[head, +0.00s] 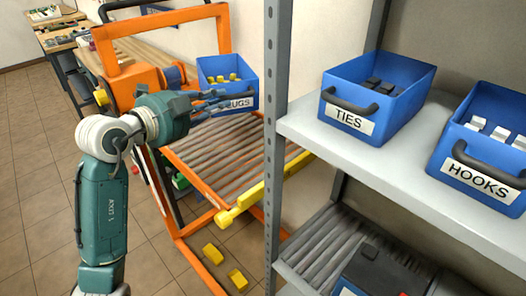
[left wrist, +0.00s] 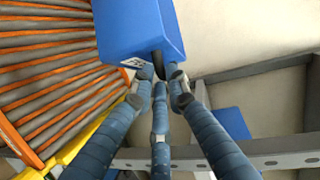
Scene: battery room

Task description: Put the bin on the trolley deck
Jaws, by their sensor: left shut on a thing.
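A blue bin (head: 240,87) holds several yellow pieces, and its label is partly hidden, ending in "UGS". My left gripper (head: 218,102) is shut on the bin's front handle. In the left wrist view the fingers (left wrist: 164,76) close around the dark handle of the bin (left wrist: 138,28). The bin looks level and held above the far part of the trolley's roller deck (head: 220,158); the gap below it is hard to judge. The rollers also show in the left wrist view (left wrist: 50,70). The trolley has an orange frame (head: 180,226). My right gripper is out of view.
A grey shelf rack (head: 278,120) stands close to the right of the trolley. It carries a TIES bin (head: 348,118) and a HOOKS bin (head: 470,172). Yellow pieces (head: 213,253) lie on the floor. Workbenches (head: 58,40) stand at the back left; floor at left is clear.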

